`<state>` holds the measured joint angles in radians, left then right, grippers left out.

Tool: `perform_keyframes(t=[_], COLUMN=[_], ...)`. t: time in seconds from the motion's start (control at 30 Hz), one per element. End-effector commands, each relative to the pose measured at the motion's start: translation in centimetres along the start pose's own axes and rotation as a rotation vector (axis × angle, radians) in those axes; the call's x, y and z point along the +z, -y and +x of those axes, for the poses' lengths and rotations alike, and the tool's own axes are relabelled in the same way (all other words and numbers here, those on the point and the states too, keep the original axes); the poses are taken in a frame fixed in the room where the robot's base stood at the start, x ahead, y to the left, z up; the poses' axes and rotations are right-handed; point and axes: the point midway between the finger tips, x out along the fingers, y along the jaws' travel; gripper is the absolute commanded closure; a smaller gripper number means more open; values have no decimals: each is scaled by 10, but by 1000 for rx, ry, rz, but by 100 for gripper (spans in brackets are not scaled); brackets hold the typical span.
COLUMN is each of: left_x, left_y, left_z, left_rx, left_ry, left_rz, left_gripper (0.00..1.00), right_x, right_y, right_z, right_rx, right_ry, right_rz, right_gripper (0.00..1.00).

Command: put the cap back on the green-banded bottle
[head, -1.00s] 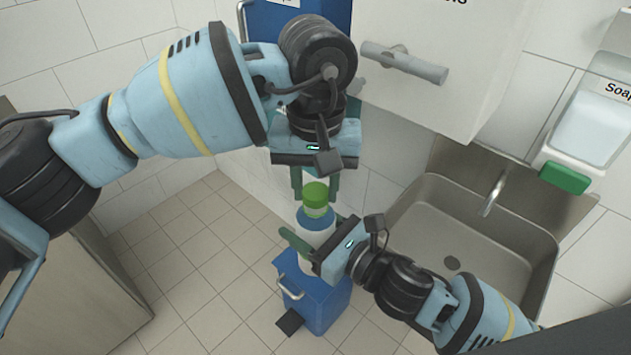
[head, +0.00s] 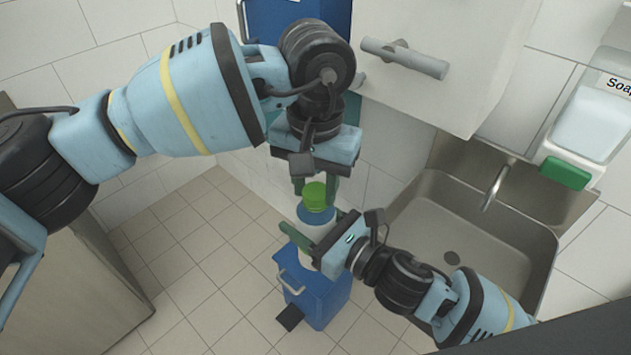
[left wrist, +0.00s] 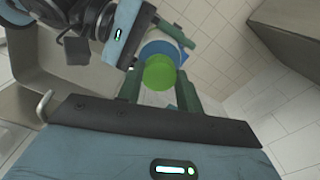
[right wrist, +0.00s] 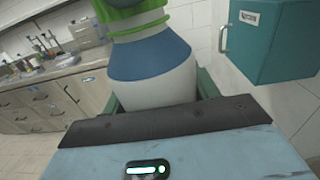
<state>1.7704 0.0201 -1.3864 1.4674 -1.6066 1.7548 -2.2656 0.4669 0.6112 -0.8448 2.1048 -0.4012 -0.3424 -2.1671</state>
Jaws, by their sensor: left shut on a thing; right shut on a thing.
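The bottle (head: 312,216) has a white body and a blue shoulder, and stands about upright. My right gripper (head: 318,240) is shut around its body. The right wrist view shows the bottle (right wrist: 152,85) close up, with green at its neck. The green cap (head: 314,194) is at the top of the bottle, in line with the neck. My left gripper (head: 315,186) comes down from above and is shut on the cap. The cap (left wrist: 160,72) also shows between its fingers in the left wrist view. How far the cap is seated on the neck I cannot tell.
A blue pedal bin (head: 318,290) stands on the tiled floor below. A steel sink (head: 520,235) is at the right, under a soap dispenser (head: 590,125). A white cabinet (head: 460,50) hangs behind. Open floor lies to the left.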

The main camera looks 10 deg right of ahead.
Motion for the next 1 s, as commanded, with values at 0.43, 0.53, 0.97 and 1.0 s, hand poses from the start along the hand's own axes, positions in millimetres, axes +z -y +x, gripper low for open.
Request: perform_keyframes(t=[0.43,0.53,0.97,1.0], left_x=[-1,-1,-1,-1], left_y=[2,2,2,2], left_z=[0,0,0,0], left_rx=[-1,0,-1,-1], left_ry=[-2,-2,-2,-2], left_rz=[555,579,578,578], left_gripper=[88,88,43,43], right_x=[-1,-1,-1,-1], right_y=[0,0,0,0], right_z=[0,0,0,0], right_rx=[0,0,0,0], right_ry=[-2,-2,-2,-2], right_rz=[0,1,0,0], right_gripper=[100,100,100,100])
